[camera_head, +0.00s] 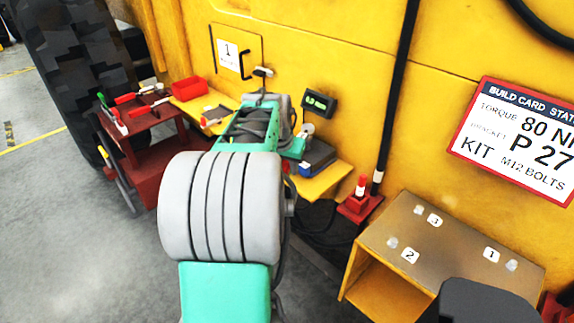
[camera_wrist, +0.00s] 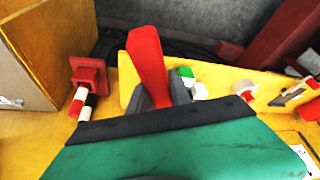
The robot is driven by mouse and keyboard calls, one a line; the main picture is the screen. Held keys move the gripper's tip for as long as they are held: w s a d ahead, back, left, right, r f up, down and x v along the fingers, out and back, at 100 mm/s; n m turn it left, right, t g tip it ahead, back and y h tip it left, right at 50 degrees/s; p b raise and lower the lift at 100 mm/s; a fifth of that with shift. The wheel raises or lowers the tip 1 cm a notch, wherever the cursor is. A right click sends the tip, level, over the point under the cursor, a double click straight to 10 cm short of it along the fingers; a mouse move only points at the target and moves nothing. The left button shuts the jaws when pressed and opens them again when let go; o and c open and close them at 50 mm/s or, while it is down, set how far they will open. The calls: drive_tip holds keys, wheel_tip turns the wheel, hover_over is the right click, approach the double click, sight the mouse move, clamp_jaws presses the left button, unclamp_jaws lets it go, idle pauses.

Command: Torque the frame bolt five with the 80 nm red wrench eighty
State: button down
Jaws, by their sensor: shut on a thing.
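In the wrist view a red handle (camera_wrist: 147,58) stands between the dark fingers of my gripper (camera_wrist: 157,95). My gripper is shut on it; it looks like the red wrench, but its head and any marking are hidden. In the head view my own arm covers the gripper and what it holds. A yellow box with a metal top (camera_head: 455,235) at the lower right carries bolt-like studs beside labels 1, 2 and what looks like 3. I see no label five in either view.
A red cart (camera_head: 150,160) with red- and green-handled tools stands at the left. A red bin (camera_head: 190,88) is on a yellow shelf. A small display (camera_head: 320,103) is on the yellow wall. A red-based post (camera_head: 361,200) stands beside the box. A build card (camera_head: 520,135) reads torque 80.

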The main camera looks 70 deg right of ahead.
drive_tip(key=shift+a+f+b, duration=0.25)
drive_tip(key=shift+f+b, duration=0.5)
idle(0.3)
drive_tip(key=shift+d+f, duration=0.1)
drive_tip(key=shift+f, duration=0.05)
drive_tip(key=shift+w, duration=0.15)
idle(0.5)
drive_tip(key=shift+w+m, duration=0.5)
drive_tip(key=shift+w, duration=0.3)
drive_tip(key=shift+w+p, duration=0.2)
drive_tip(key=shift+p, duration=0.1)
drive_tip(key=shift+w+d+m+g, duration=0.1)
drive_tip(key=shift+w+m+g, duration=0.3)
drive_tip(key=shift+w+m, duration=0.3)
drive_tip(key=shift+w+p, duration=0.1)
drive_tip(key=shift+p, duration=0.2)
drive_tip(key=shift+w+d+m+p, duration=0.2)
drive_tip(key=shift+w+m+p, duration=0.25)
drive_tip(key=shift+w, duration=0.4)
drive_tip(key=shift+w, duration=0.2)
